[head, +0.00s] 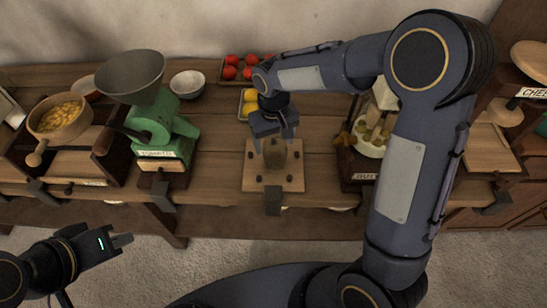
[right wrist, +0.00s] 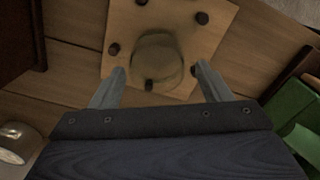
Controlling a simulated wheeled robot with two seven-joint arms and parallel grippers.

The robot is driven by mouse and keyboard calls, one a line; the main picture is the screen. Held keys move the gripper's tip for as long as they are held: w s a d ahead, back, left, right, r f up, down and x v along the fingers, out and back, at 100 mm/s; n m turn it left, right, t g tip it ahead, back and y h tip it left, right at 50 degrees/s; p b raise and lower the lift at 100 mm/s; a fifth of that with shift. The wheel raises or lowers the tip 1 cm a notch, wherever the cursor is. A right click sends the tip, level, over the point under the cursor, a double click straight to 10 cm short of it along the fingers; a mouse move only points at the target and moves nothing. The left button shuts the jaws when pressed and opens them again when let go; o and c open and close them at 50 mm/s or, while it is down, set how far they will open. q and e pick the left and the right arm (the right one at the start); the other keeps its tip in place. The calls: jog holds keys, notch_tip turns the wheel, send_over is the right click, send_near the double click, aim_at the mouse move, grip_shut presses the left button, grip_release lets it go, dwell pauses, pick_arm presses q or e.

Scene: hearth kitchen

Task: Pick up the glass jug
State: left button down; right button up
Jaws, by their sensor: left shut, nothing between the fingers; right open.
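The glass jug (head: 285,165) is a clear, brownish shape on a square wooden board (head: 255,182) with dark pegs, at the middle of the counter. My right gripper (head: 274,143) is over it from behind, fingers pointing down. In the right wrist view the jug's round outline (right wrist: 157,58) lies between and slightly beyond the open fingertips (right wrist: 159,70), with a gap on each side. Part of the jug is hidden by the gripper in the head view. My left gripper (head: 126,240) is shut and empty, over the floor at lower left.
A green scale with a grey pan (head: 132,72) and a pan of yellow food (head: 60,117) stand left. A white bowl (head: 187,83), red fruit tray (head: 238,80) and yellow fruit (head: 250,101) are behind. A stand with a white plate (head: 369,149) is close on the right.

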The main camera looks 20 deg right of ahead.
aim_at(272, 159)
jog(key=f, duration=0.6)
jog(key=shift+s+d+f+p, duration=0.1)
jog(key=shift+d+f+p, duration=0.1)
jog(key=shift+f+p, duration=0.15)
jog(key=c, duration=0.8)
jog(key=shift+r, duration=0.1)
